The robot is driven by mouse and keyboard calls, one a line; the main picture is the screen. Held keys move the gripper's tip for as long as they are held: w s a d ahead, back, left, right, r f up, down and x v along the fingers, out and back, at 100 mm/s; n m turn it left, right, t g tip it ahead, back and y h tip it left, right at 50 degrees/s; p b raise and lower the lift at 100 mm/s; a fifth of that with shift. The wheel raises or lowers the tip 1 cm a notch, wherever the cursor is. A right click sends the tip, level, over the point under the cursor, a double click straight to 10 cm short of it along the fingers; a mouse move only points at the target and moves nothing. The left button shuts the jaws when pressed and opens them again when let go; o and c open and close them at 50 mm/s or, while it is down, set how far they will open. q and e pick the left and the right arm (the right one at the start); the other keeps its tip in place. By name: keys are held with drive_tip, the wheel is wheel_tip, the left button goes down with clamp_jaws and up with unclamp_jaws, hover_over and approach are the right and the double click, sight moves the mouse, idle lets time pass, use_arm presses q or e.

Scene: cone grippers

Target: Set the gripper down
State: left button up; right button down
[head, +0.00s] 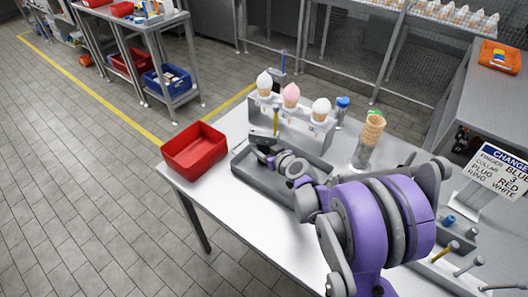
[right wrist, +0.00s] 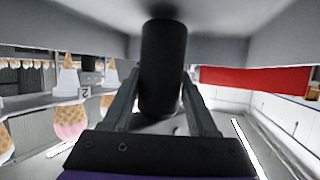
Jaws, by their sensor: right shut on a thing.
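My right gripper (head: 270,149) is over the grey tray (head: 242,175) on the metal table, just in front of the cone stand. In the right wrist view my right gripper (right wrist: 162,96) has its two fingers closed on a dark cylinder (right wrist: 163,55), which appears to be part of the gripper tool. In the head view the held tool (head: 260,138) is a small dark shape at the end of my arm, with a yellow peg (head: 276,120) close by. Whether it touches the tray is unclear. My left gripper is out of view.
A stand (head: 312,131) with white and pink ice cream cones is right behind the tray. A red bin (head: 195,148) is at the table's left edge. Stacked cones (head: 373,127) stand to the right. A change sign (head: 499,171) and small pegged parts (head: 446,249) are at the right.

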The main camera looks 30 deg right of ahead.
drive_tip(key=shift+f, duration=0.5)
drive_tip(key=shift+f, duration=0.2)
drive_tip(key=shift+c, duration=0.9)
unclamp_jaws()
drive_tip(key=shift+r, duration=0.15)
